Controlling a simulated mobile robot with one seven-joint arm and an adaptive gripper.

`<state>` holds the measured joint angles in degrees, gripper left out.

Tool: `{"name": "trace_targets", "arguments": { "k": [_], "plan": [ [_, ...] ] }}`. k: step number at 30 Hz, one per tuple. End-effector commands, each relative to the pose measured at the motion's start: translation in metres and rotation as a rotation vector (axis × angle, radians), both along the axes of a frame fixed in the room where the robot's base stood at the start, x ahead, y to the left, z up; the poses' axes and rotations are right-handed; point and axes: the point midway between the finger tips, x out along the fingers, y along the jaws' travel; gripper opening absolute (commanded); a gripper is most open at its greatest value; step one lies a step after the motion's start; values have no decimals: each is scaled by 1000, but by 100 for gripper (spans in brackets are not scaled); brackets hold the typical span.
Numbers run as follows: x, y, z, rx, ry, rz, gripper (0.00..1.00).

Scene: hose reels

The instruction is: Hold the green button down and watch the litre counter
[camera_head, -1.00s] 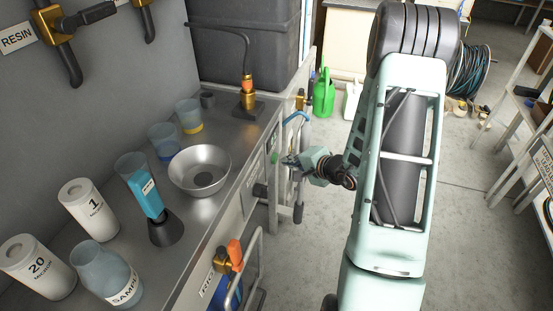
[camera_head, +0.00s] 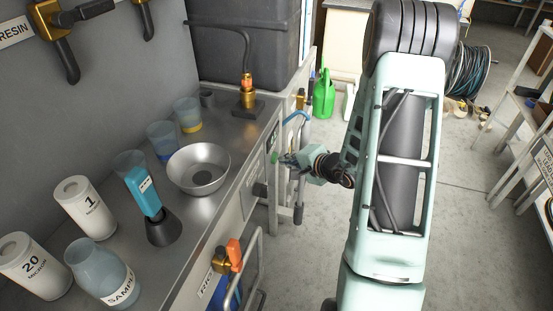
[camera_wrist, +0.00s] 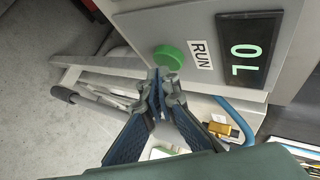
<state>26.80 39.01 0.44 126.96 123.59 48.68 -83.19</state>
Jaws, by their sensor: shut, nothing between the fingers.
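The green button (camera_wrist: 168,58) sits on a pale panel beside a RUN label (camera_wrist: 200,54). In the wrist view the closed fingertips of my gripper (camera_wrist: 160,84) are just below the button in the picture; I cannot tell whether they touch it. The litre counter (camera_wrist: 248,50) is a dark display with green characters reading "0 L", turned sideways in this view. In the head view the green button (camera_head: 274,157) shows on the bench front, with my gripper (camera_head: 286,160) right beside it. My gripper is shut and empty.
A steel bench (camera_head: 215,207) carries a metal bowl (camera_head: 199,169), beakers and white filter canisters. An orange-handled valve (camera_head: 234,254) and a rail project from its front. A green watering can (camera_head: 324,94) stands behind. Shelving is at right, with open floor between.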

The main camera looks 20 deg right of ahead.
Motion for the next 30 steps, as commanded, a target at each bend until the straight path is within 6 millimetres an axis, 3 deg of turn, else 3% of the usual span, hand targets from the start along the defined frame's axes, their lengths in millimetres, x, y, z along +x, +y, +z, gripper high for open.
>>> {"name": "trace_targets", "arguments": {
  "k": [30],
  "plan": [
    [7,11,0,0,-1,3,0]
  ]
}}
